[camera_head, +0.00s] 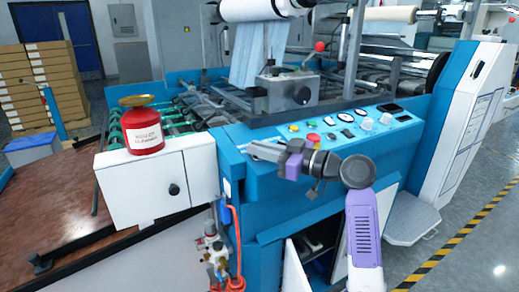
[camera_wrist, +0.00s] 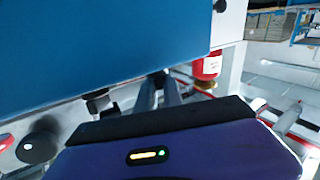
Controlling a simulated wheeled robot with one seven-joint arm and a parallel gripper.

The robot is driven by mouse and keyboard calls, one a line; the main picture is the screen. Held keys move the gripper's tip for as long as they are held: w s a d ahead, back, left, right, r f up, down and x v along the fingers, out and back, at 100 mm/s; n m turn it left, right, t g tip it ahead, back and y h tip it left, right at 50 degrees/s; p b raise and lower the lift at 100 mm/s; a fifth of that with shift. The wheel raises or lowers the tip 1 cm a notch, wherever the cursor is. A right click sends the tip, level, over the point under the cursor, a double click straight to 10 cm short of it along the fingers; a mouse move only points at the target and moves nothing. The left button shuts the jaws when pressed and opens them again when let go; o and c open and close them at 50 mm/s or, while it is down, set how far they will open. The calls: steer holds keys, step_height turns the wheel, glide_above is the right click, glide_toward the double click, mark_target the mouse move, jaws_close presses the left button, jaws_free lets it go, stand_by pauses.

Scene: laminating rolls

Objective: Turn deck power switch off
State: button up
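The control panel (camera_head: 345,122) is a sloped blue surface with several buttons, dials and gauges. I cannot tell which control is the deck power switch. My gripper (camera_head: 264,151) is over the panel's front left edge, pointing left. In the wrist view, grey finger parts show beyond my purple wrist housing, but their gap is unclear. No held object is visible. Left of them are a small black control (camera_wrist: 97,102), a round black knob (camera_wrist: 38,148) and a red button (camera_wrist: 5,141). My gripper and wrist hide part of the panel's near edge.
A red can (camera_head: 143,131) with a brass-coloured top stands on a white cabinet (camera_head: 150,187) to the left. A grey box with a black knob (camera_head: 302,95) rises behind the panel. Red and orange hoses (camera_head: 236,245) hang below. Open floor lies right.

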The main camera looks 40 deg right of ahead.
steer(key=o, duration=0.3)
steer(key=v, duration=0.7)
steer(key=shift+s, duration=0.35)
steer(key=shift+s+d+f, duration=0.1)
